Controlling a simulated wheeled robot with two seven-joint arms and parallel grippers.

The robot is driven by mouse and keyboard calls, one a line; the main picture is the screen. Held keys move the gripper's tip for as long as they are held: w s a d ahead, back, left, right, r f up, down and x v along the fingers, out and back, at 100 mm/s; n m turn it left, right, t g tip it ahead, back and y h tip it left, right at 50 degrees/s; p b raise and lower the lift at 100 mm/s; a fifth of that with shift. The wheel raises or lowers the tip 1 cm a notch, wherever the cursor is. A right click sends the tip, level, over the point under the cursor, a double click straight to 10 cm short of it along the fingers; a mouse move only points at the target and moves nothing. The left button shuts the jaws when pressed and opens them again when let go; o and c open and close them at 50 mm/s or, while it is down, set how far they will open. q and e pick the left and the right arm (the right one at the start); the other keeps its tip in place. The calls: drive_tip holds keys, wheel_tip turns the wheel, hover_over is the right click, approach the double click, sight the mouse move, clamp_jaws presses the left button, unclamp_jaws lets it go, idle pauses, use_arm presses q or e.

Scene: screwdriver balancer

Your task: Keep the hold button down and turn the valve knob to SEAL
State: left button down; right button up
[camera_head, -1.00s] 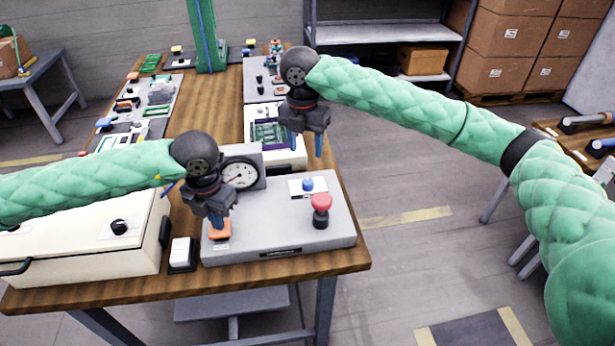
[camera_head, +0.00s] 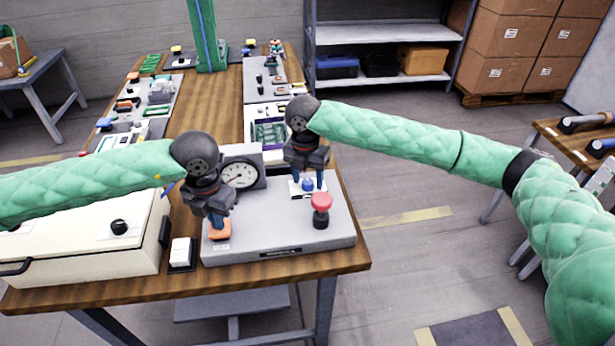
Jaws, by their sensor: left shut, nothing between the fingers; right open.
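The grey control box (camera_head: 270,242) stands at the front of the wooden bench. My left gripper (camera_head: 218,222) is shut, with its fingertips on the orange button (camera_head: 220,234) at the box's front left. The blue knob (camera_head: 308,184) sits on a white plate behind the red mushroom button (camera_head: 321,205). My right gripper (camera_head: 307,186) is open and pointing down, with one blue finger on each side of the blue knob. Whether the fingers touch the knob cannot be told. The plate's lettering is too small to read.
A round gauge (camera_head: 240,173) stands at the back of the control box. A white rocker switch (camera_head: 182,253) and a cream case (camera_head: 85,245) are to its left. More panels line the bench (camera_head: 216,106) behind.

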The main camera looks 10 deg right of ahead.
drive_tip(key=c, duration=1)
drive_tip(key=shift+o, duration=0.2)
drive_tip(key=m, duration=0.4)
drive_tip(key=shift+m, duration=0.4)
drive_tip(key=m, duration=0.4)
drive_tip(key=shift+m, duration=0.3)
drive_tip(key=m, duration=0.4)
drive_tip(key=shift+y, duration=0.3)
drive_tip(key=shift+m, duration=2.2)
drive_tip(key=shift+d, duration=0.1)
